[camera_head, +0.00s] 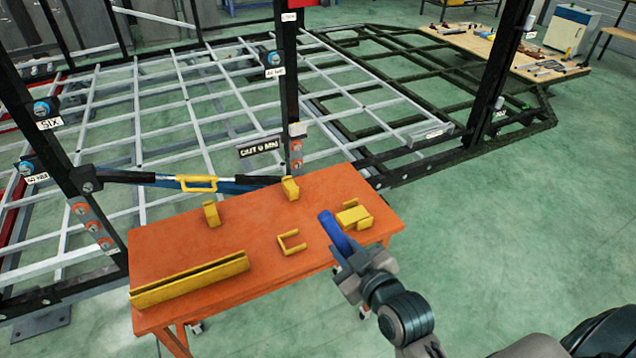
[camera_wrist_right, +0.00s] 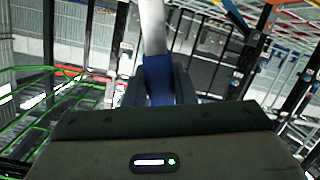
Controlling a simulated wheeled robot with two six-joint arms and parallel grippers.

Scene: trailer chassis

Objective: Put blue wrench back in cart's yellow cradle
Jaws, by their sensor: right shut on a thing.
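My right gripper (camera_head: 350,268) is shut on the blue wrench (camera_head: 334,232), over the front right part of the orange cart (camera_head: 245,228). The wrench's blue handle slants up and left from the jaws in the head view. In the right wrist view the blue handle (camera_wrist_right: 158,80) sits between the fingers, with a silver shaft beyond it. The cart top bears several yellow holders: a U-shaped bracket (camera_head: 291,243) left of the wrench, a blocky holder (camera_head: 353,217) just right of it, two small upright holders (camera_head: 212,214) (camera_head: 290,189) and a long channel (camera_head: 190,281). My left gripper is not in view.
Black posts (camera_head: 288,85) and a bar with a yellow handle (camera_head: 197,184) stand behind the cart. The grey trailer frame (camera_head: 190,110) lies beyond. A wooden workbench (camera_head: 500,52) with tools is at the back right. Green floor right of the cart is clear.

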